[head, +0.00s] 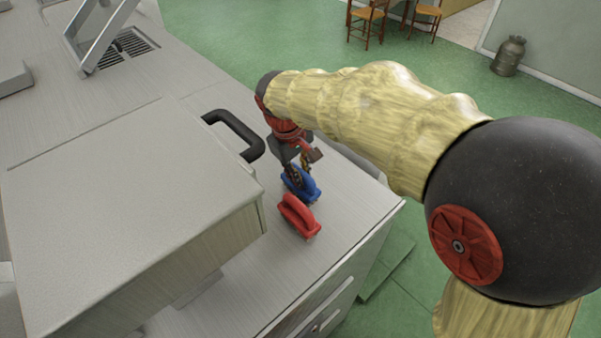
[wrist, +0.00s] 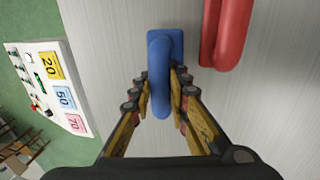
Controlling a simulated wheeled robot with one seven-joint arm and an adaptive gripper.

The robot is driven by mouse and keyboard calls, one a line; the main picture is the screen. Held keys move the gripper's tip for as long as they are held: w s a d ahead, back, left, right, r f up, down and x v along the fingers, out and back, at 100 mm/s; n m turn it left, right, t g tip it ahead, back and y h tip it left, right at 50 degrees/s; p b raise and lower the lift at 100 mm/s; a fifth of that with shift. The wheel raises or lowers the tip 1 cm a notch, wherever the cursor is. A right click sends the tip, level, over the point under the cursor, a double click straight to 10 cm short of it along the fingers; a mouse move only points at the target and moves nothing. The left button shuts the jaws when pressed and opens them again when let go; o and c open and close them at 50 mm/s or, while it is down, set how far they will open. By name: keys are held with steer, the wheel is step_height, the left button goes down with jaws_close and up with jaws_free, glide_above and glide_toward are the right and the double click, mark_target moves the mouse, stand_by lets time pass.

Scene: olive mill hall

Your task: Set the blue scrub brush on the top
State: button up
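The blue scrub brush (head: 300,184) stands on the light grey counter top (head: 345,208), beside a red brush of the same shape. In the wrist view the blue brush (wrist: 160,55) lies between the two fingers of my gripper (wrist: 162,88), with one finger on each side of its handle. The fingers are close to the handle, and I cannot tell whether they press on it. In the head view my gripper (head: 298,168) reaches down over the blue brush and partly hides it.
The red brush (head: 299,215) is close by; it also shows in the wrist view (wrist: 228,32). A large grey box (head: 130,190) with a black handle (head: 238,135) stands left of the brushes. A white board with numbered cards (wrist: 55,90) is at left in the wrist view.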

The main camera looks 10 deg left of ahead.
mark_target(294, 186)
steer(key=o, duration=0.4)
steer(key=shift+o, duration=0.2)
step_height(294, 186, up, 11)
steer(key=s+a, duration=0.2)
steer(key=s+d+r+m+t+y, duration=0.1)
steer(key=s+d+m, duration=0.15)
steer(key=d, duration=0.55)
steer(key=s+d+r+m, duration=0.1)
steer(key=s+d+r, duration=0.1)
steer(key=s+d, duration=0.35)
steer(key=s+d+f+m+t, duration=0.1)
steer(key=s+d+f+m, duration=0.2)
steer(key=s+d, duration=0.3)
steer(key=s+d+f+m+t, duration=0.2)
steer(key=s+d+f+m, duration=0.1)
steer(key=s+d, duration=0.3)
steer(key=shift+d+f+b, duration=0.35)
steer(key=shift+d+b, duration=0.05)
steer(key=shift+d, duration=0.3)
